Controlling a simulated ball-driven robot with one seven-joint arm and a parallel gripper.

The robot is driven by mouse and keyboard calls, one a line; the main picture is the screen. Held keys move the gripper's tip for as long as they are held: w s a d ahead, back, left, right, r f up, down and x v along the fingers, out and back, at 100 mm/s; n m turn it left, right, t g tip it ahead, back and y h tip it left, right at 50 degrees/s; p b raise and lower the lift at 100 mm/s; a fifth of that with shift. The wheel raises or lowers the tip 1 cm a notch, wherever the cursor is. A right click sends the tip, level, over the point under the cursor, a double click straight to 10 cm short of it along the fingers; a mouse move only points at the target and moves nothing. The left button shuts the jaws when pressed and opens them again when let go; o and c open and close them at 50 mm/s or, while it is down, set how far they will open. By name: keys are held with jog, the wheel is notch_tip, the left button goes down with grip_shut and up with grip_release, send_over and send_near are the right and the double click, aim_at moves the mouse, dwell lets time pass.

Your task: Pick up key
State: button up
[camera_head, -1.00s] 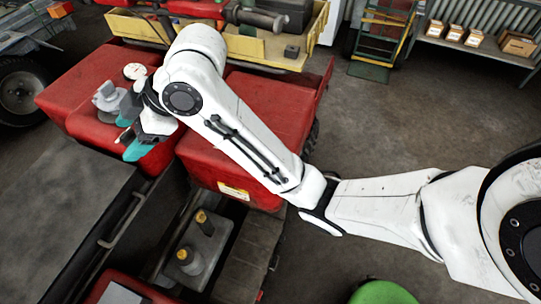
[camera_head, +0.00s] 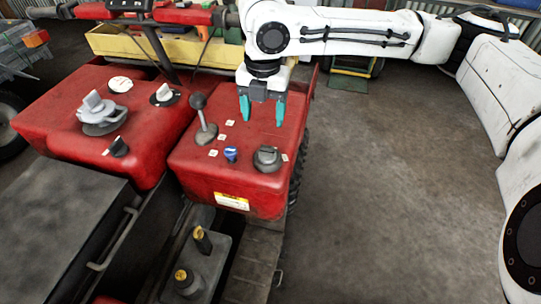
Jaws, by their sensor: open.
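My gripper (camera_head: 262,113) hangs pointing down over the right red panel (camera_head: 215,178), its two teal fingers apart with nothing between them. A small blue-topped piece (camera_head: 231,154) stands on this panel, left of and nearer the camera than the fingers. It may be the key, but it is too small to be sure. A small black piece (camera_head: 118,147) sits at the front of the left red panel (camera_head: 60,120); I cannot tell whether it is a key or a switch. Neither piece is touched by my gripper.
A black ball-topped lever (camera_head: 200,110) stands left of my gripper, and a grey cap (camera_head: 267,158) sits in front. A yellow tray (camera_head: 180,50) lies behind. Open floor lies right.

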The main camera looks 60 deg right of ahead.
aim_at(268, 154)
jog(key=f, duration=1.1)
jog(key=shift+s+d, duration=0.25)
jog(key=shift+d, duration=0.1)
jog(key=shift+c, duration=0.2)
jog(key=c, duration=1.2)
jog(key=shift+o, duration=0.2)
jog(key=shift+r, duration=0.1)
